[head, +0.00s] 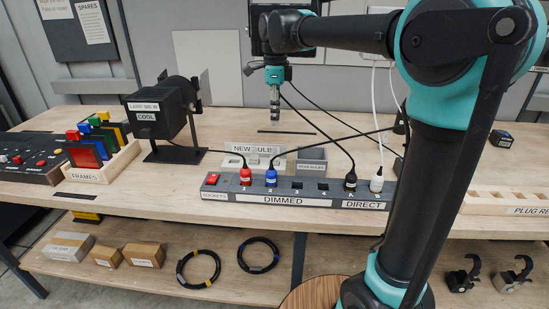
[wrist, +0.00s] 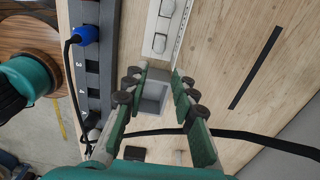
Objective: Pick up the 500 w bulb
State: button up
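The white NEW BULB tray (head: 258,148) stands on the bench behind the socket strip. In the wrist view two pale bulbs lie in this tray (wrist: 149,47), an upper bulb (wrist: 167,8) and a lower bulb (wrist: 159,43). No wattage is readable on either, so I cannot tell which is the 500 W bulb. My gripper (wrist: 160,82) is open and empty, its fingers pointing down above the bench. In the wrist view its fingertips lie either side of the grey box, just below the tray's end. In the head view my gripper (head: 275,114) is behind the tray.
A small open grey box (head: 312,163) stands right of the tray. The socket strip (head: 290,190) with several plugs runs in front. A black lamp (head: 158,118), labelled COOL, stands left. Cables (head: 322,130) cross near my gripper. A black strip (wrist: 255,68) lies on the bench.

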aim_at(275, 148)
notch_tip(275, 148, down, 14)
jog(key=shift+s+a+r, duration=0.1)
grip_shut()
dwell(0.6)
